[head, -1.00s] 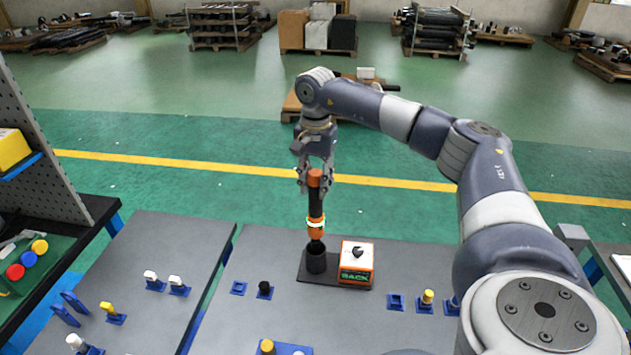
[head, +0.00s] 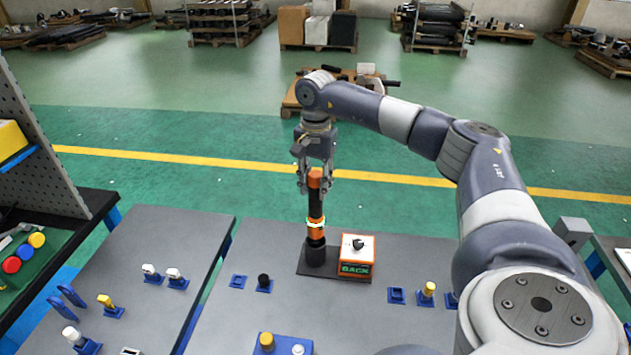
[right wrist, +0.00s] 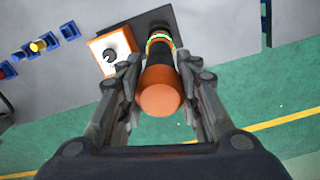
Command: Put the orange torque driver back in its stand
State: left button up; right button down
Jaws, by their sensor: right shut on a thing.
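The orange torque driver (head: 316,207) is upright, with an orange cap, a black body and an orange lower part with a lit green-white ring. My right gripper (head: 315,186) is shut on its upper end from above. In the right wrist view the driver's orange cap (right wrist: 160,92) shows between the fingers. The stand's dark round cup (head: 315,258) is directly under the driver, on a dark base plate. The driver's lower end is inside the cup or at its mouth; its tip is hidden. My left gripper is not in view.
An orange and white box with a black knob and a green "BACK" display (head: 357,256) stands right beside the cup. Blue holders with knobs (head: 264,284) are spread over the grey table (head: 270,250). A pegboard rack (head: 45,150) is at the left.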

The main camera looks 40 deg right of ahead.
aim_at(316, 201)
jog(key=shift+f+b, duration=1.7)
jog(key=shift+f, duration=1.2)
jog(key=c, duration=1.1)
grip_release()
jog(key=shift+s+f, duration=0.1)
jog(key=shift+r+p, duration=1.9)
jog(key=shift+r, duration=0.75)
